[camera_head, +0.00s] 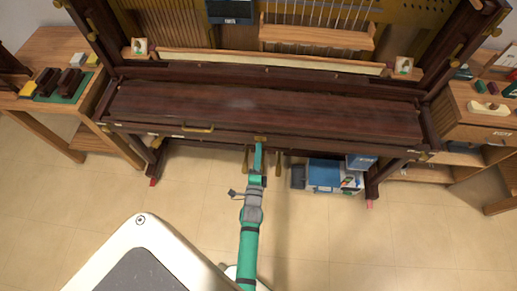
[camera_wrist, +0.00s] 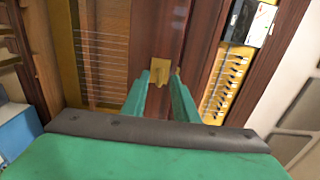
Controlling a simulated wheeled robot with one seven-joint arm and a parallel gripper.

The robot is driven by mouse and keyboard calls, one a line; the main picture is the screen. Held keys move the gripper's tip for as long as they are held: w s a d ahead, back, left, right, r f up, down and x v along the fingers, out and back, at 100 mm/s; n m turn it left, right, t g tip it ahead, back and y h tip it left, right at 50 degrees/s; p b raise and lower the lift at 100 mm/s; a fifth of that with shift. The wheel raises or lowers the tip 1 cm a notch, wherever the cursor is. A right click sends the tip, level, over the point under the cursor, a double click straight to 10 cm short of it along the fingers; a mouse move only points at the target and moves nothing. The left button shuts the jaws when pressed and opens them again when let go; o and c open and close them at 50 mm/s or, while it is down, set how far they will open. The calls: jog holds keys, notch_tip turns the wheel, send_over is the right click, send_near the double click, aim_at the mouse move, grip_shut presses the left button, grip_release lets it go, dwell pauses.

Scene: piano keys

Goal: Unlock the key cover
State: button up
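The key cover (camera_head: 270,105) is a long dark-brown wooden lid, lying shut across the piano. A small brass lock piece (camera_head: 260,138) sits at the middle of its front edge. It also shows in the wrist view (camera_wrist: 158,75), a brass shape on dark wood. My gripper (camera_head: 257,148) reaches up from below, its tips close to the lock. In the wrist view its two green fingers (camera_wrist: 160,82) stand apart on either side of the brass piece. I cannot tell whether they touch it. No separate key can be made out.
A brass handle (camera_head: 197,129) is on the front, left of the lock. Brass pedals (camera_head: 278,160) and a blue-and-white box (camera_head: 330,175) are below. A wooden side table (camera_head: 75,140) stands left and a cabinet (camera_head: 480,120) right. The tiled floor in front is clear.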

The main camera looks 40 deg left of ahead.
jog(key=shift+x, duration=0.9)
jog(key=shift+d, duration=0.1)
